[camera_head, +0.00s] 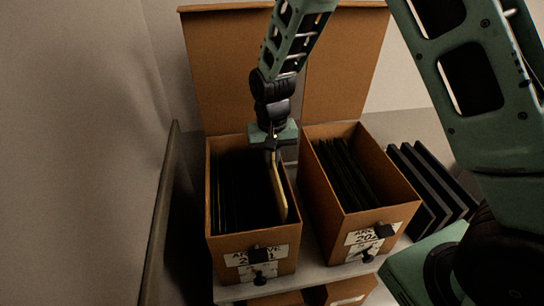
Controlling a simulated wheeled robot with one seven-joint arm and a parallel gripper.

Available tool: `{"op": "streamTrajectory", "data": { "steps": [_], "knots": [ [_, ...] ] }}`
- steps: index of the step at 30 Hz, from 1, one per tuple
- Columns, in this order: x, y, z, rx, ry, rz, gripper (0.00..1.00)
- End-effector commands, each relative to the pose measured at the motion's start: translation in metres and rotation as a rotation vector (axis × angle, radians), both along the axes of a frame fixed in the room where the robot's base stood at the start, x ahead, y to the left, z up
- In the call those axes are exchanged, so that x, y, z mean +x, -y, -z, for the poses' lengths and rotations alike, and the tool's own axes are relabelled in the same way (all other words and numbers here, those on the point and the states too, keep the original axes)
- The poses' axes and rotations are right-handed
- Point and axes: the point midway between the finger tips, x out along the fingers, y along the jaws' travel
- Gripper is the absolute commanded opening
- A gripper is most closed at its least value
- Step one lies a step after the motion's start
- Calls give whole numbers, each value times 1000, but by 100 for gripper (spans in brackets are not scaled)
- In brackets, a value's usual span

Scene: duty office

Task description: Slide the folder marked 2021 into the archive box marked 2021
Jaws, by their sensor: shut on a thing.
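My gripper (271,145) is shut on the top of a thin tan folder (280,192) and points down over the left archive box (212,190). The folder hangs on edge, slightly tilted, within that box's opening near its right wall. Its lower part is hidden in the box, and I see no marking on it. The left box is brown cardboard with its lid up and dark folders along its left side. Its front label (257,257) seems to read ARCHIVE 2021, partly covered by a dark clip.
A second open archive box (400,180) with dark folders stands to the right, its label only partly readable. Several dark binders (425,180) lean beside it. The boxes stand on a pale shelf (312,275). A panel edge (160,220) rises close on the left.

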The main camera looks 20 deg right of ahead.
Motion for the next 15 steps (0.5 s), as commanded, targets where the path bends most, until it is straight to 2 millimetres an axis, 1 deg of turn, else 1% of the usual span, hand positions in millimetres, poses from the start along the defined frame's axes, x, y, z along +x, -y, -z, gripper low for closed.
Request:
{"op": "streamTrajectory", "data": {
  "steps": [1,3,15],
  "knots": [
    [0,0,6,0,-1,0,0],
    [0,0,11,0,-1,0,0],
    [0,0,35,0,0,0,0]
  ]
}}
